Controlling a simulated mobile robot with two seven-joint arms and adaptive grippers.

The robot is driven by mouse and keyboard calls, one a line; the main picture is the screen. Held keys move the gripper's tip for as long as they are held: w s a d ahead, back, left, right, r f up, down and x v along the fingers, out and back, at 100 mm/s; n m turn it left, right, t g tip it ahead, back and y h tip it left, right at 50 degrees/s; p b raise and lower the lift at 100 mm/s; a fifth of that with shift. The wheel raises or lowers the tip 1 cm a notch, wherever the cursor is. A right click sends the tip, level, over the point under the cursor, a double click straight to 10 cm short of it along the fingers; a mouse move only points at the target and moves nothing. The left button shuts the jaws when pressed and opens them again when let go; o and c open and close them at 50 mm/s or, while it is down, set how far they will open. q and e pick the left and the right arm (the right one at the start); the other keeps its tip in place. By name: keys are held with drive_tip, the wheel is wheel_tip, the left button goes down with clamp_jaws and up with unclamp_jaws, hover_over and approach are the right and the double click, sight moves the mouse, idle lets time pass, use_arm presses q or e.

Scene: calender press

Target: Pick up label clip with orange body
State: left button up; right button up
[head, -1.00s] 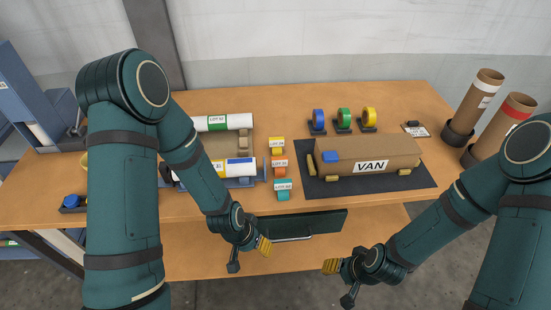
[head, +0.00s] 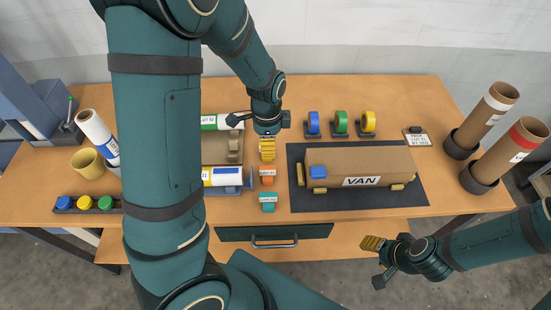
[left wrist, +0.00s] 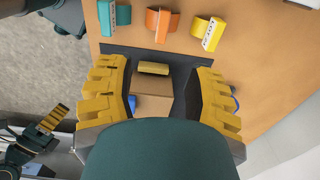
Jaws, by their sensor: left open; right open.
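The label clip with orange body (head: 267,176) lies on the table between a teal clip (head: 268,203) and my left gripper. In the left wrist view the orange clip (left wrist: 161,22) is at the top, between the teal clip (left wrist: 114,15) and a yellow clip (left wrist: 208,33). My left gripper (head: 267,152) is open and empty, above the table just beyond the orange clip, and seems to cover the yellow clip in the head view. Its spread fingers show in the left wrist view (left wrist: 160,95). My right gripper (head: 372,243) is open and empty, off the table's front edge.
A brown box marked VAN (head: 360,162) lies on a dark mat (head: 400,200) right of the clips. White rolls sit in a holder (head: 222,150) to the left. Tape rolls (head: 340,122) stand at the back. A drawer handle (head: 274,244) is below the table front.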

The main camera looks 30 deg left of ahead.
use_arm(q)
hover_over(267, 167)
drive_tip(key=f, duration=0.8)
drive_tip(key=shift+s+d+b, duration=0.2)
drive_tip(key=shift+d+b, duration=0.2)
drive_tip(key=shift+w+a+f, duration=0.1)
drive_tip(key=shift+a+f, duration=0.05)
drive_tip(key=shift+f, duration=1.3)
drive_tip(key=shift+w+a+f, duration=0.1)
drive_tip(key=shift+a+f, duration=0.05)
drive_tip(key=shift+f, duration=1.25)
clamp_jaws()
